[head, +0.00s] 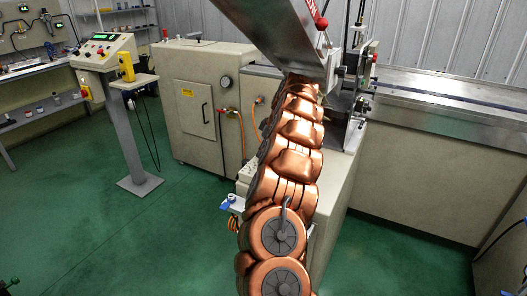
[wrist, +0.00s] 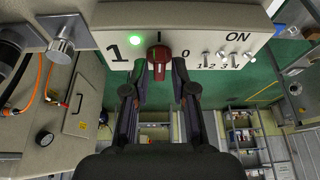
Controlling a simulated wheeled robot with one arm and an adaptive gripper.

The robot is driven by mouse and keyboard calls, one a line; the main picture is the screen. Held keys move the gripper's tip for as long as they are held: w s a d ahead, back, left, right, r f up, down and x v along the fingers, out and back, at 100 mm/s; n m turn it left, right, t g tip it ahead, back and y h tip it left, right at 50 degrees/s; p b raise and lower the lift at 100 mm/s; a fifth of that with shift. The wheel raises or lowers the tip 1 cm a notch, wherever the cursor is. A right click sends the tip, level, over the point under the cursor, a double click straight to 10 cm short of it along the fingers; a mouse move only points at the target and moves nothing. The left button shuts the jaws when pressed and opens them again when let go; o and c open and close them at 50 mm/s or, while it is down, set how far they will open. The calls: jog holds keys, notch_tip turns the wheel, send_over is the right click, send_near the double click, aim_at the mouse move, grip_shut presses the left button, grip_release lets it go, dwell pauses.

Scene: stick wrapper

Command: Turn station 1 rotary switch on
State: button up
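The station 1 panel (wrist: 213,20) is at the top of the wrist view, marked with a large "1". Its red rotary switch (wrist: 158,58) sits between an "I" mark above and a "0" mark to the right. The knob looks roughly upright, towards the "I". A green lamp (wrist: 134,42) left of it is lit. My gripper (wrist: 160,68) is open, one finger on each side of the knob; whether either finger touches it I cannot tell. In the head view my copper arm reaches up to the machine and the gripper and switch are hidden.
Small toggle switches (wrist: 221,58) marked 1 to 4 sit right of the knob. Orange cables (wrist: 50,77) hang at the left. In the head view a control pedestal (head: 124,130) stands at the left, and the green floor (head: 400,255) is clear at the lower right.

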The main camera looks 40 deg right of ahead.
jog(key=shift+o, duration=0.6)
jog(key=shift+s+m+p, duration=0.1)
jog(key=shift+m+p, duration=0.2)
jog(key=shift+p, duration=0.2)
